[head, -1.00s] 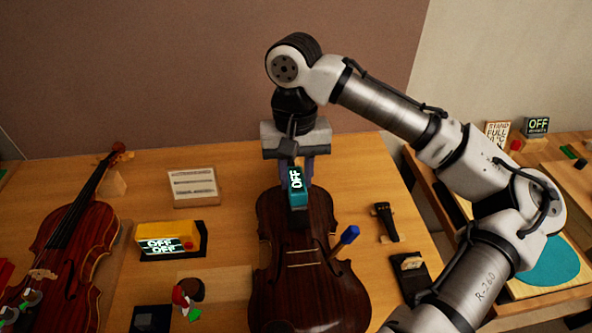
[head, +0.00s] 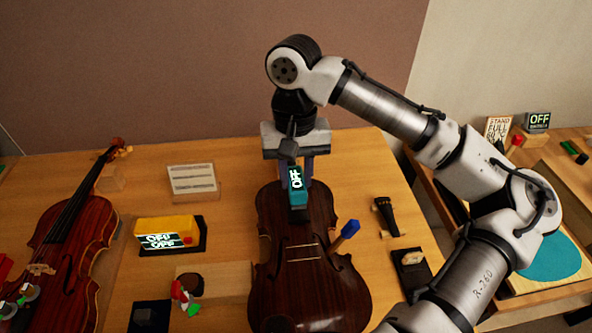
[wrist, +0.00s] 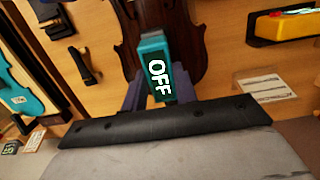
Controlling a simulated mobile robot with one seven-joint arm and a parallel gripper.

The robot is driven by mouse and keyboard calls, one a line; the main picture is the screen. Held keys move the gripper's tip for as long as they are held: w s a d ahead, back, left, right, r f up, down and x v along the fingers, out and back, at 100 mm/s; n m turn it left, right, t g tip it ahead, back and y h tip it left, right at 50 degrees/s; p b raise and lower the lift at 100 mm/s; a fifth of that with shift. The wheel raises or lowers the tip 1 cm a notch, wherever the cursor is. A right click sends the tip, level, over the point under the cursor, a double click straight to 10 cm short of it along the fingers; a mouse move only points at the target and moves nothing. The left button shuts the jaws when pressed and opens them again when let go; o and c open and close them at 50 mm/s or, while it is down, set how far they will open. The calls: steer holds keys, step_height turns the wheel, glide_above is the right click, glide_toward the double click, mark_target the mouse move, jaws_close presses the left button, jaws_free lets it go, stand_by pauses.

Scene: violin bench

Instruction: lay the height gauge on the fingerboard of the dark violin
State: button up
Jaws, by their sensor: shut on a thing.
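The dark violin (head: 310,280) lies on the bench, its body towards me. The height gauge (head: 297,187) is a teal block with a lit "OFF" face; it also shows in the wrist view (wrist: 157,70). My gripper (head: 302,178) is shut on the gauge, its fingers on both sides of it. The gauge is over the upper end of the dark violin, in line with the strings. A dark piece just under it, probably the fingerboard, is mostly hidden. I cannot tell whether the gauge touches it.
A blue-handled tool (head: 346,232) stands at the violin's right side. A yellow device (head: 160,233) in a dark tray, a white card (head: 192,181) and a reddish violin (head: 66,235) are to the left. A black fitting (head: 386,217) lies to the right.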

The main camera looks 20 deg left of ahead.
mark_target(296, 177)
steer(key=shift+f+b, duration=0.75)
steer(key=shift+f, duration=0.85)
steer(key=o, duration=1.1)
steer(key=shift+c, duration=0.2)
step_height(296, 177, up, 14)
steer(key=w, duration=0.1)
steer(key=shift+w+a+b, duration=0.15)
steer(key=shift+a+b, duration=0.15)
steer(key=shift+b, duration=0.15)
steer(key=shift+f, duration=0.15)
